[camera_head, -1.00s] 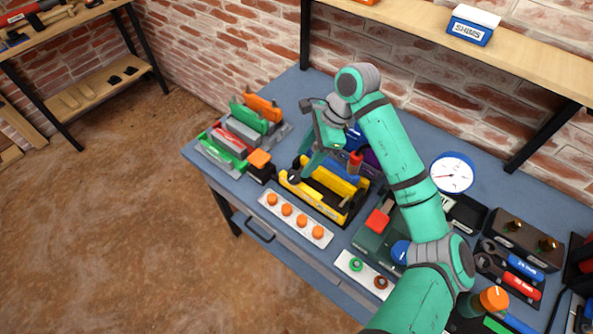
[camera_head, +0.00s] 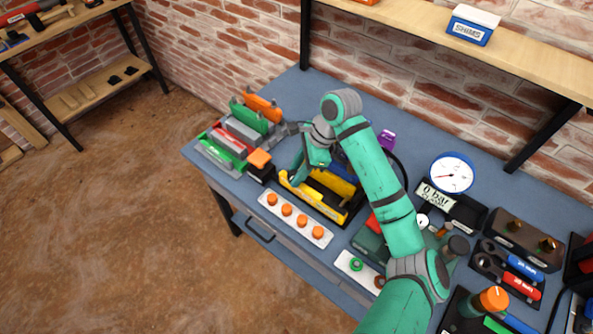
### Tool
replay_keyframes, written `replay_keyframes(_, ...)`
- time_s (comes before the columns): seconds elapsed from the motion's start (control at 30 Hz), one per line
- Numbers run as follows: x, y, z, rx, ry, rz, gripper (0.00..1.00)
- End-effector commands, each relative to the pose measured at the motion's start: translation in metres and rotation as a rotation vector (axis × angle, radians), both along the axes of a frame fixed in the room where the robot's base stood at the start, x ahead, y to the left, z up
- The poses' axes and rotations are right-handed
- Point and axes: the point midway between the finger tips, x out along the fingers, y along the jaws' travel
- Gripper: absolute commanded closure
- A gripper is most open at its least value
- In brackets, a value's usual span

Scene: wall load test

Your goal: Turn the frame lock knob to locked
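A yellow and black frame (camera_head: 313,201) sits on the blue workbench, left of my upper arm links. I cannot pick out a frame lock knob on it for certain; my wrist and forearm cover its back part. My gripper (camera_head: 301,172) hangs at the frame's back left corner, pointing down. Its fingers are too small and too hidden to tell whether they are open or hold anything. I cannot tell whether it touches the frame.
A black box with an orange top (camera_head: 259,159) stands close left of the frame. A strip with several orange knobs (camera_head: 295,217) lies in front. Green, red and orange holders (camera_head: 247,117) fill the left end. A round gauge (camera_head: 452,173) stands at right, beside a "0 bar" display (camera_head: 434,196).

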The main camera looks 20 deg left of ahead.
Motion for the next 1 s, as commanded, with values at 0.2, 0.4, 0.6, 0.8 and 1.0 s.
replay_keyframes(0.2, 0.0001, -0.0003, 0.0003, 0.0, 0.0, -0.007, 0.9)
replay_keyframes(0.4, -0.0002, -0.0008, 0.0004, 0.0, -0.001, -0.06, 0.9)
replay_keyframes(0.6, -0.0011, -0.0018, 0.0003, 0.0, -0.002, -0.186, 0.9)
replay_keyframes(0.8, -0.0027, -0.0023, 0.0005, 0.0, -0.003, -0.365, 0.9)
replay_keyframes(1.0, -0.0042, -0.0022, 0.0005, -0.001, -0.003, -0.555, 0.9)
